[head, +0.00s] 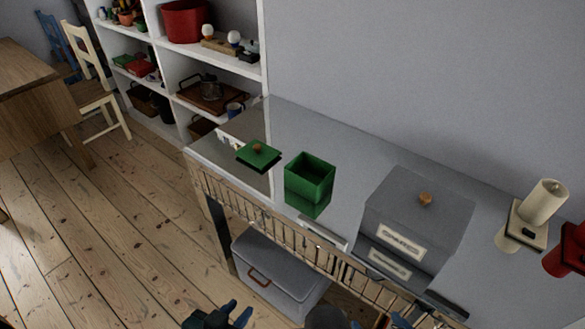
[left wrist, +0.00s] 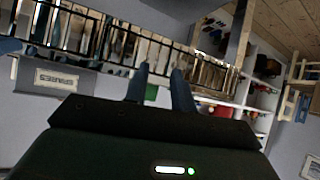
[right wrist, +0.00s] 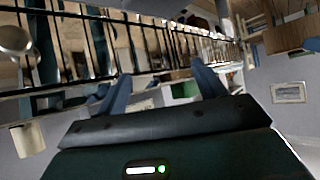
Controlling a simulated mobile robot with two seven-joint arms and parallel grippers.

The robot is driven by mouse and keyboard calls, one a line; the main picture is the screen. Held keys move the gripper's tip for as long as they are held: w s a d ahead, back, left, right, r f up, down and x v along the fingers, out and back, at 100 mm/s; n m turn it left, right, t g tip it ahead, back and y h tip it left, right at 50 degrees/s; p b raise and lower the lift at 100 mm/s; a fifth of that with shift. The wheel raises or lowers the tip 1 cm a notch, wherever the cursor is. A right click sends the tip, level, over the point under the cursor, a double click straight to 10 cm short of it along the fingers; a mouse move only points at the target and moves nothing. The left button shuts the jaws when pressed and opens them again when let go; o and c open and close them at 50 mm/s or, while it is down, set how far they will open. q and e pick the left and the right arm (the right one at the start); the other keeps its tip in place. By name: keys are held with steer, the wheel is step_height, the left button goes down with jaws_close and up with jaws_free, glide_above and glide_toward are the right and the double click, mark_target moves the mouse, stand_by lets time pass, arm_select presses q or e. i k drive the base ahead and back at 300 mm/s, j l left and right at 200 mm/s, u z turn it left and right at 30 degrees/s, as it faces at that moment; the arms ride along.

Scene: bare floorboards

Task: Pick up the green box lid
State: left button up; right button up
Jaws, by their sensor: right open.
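The green box lid (head: 250,155) is a flat square with a small brown knob. It lies on the shiny grey counter, near its left end in the head view. The open green box (head: 309,172) stands just right of it, apart. My left gripper (head: 236,312) is low at the bottom of the head view, in front of the counter; its blue fingers are apart with nothing between them. My right gripper (head: 380,322) is at the bottom edge, partly cut off; its fingers stand wide apart in the right wrist view (right wrist: 160,85). Both are well away from the lid.
A grey box with a knobbed lid (head: 418,205) and a candle on a holder (head: 540,205) stand further right on the counter (head: 330,135). A railing (head: 270,222) runs along its front. A grey lidded bin (head: 275,275) sits underneath. White shelves (head: 262,60) stand behind left.

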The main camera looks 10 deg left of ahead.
mark_target(257, 154)
steer(key=i+j, duration=0.15)
steer(key=j, duration=0.35)
steer(key=i+j+z, duration=0.1)
steer(key=j, duration=0.35)
steer(key=i+j, duration=0.1)
steer(key=j, duration=0.4)
steer(key=i+j+z, duration=0.1)
steer(key=j, duration=0.4)
